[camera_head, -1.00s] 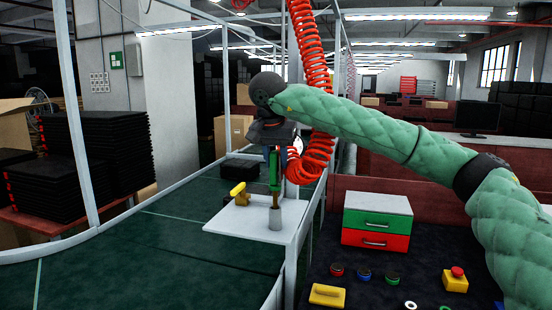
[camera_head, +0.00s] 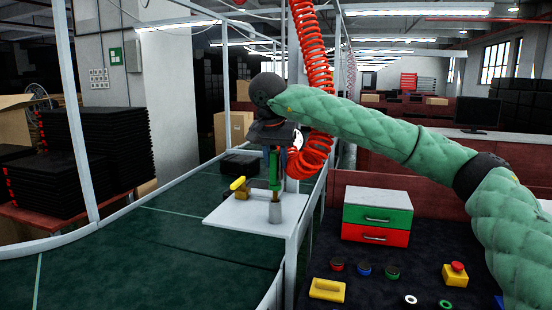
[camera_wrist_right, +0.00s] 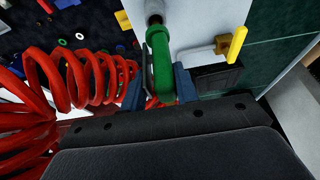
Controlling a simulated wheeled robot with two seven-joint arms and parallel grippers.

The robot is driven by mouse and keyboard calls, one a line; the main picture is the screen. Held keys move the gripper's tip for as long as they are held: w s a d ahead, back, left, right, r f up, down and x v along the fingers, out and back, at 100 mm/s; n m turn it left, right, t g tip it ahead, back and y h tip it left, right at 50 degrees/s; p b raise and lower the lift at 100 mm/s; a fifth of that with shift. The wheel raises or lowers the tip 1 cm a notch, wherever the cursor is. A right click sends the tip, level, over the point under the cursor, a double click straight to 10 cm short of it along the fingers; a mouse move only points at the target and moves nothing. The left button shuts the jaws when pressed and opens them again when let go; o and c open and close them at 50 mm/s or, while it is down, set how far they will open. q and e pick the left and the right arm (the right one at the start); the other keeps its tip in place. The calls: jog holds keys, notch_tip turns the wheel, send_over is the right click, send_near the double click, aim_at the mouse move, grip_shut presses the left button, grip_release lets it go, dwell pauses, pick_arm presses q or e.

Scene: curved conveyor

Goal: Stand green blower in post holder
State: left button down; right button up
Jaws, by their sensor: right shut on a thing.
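The green blower (camera_head: 274,172) is upright, its brass-coloured lower end in the mouth of the grey post holder (camera_head: 275,214) on the white shelf (camera_head: 228,217). How deep it sits I cannot tell. My right gripper (camera_head: 277,152) is above the shelf, shut on the upper part of the blower. In the right wrist view the green blower (camera_wrist_right: 161,62) lies between the two blue-grey fingers (camera_wrist_right: 160,85), and its far end meets the dark holder opening (camera_wrist_right: 155,19). My left gripper is not in view.
A yellow-handled valve (camera_head: 239,187) stands on the shelf left of the holder. A red coiled hose (camera_head: 312,85) hangs close behind my gripper. A green and red drawer box (camera_head: 377,216) and several small parts sit on the dark table at right.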

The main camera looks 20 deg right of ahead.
aim_at(276, 171)
jog(key=shift+f+b, duration=0.9)
jog(key=shift+f, duration=0.9)
jog(key=o, duration=0.8)
jog(key=b+v, duration=0.2)
jog(key=v, duration=0.5)
jog(key=shift+s+a+r, duration=0.1)
jog(key=shift+s+r, duration=0.1)
jog(key=shift+r, duration=0.15)
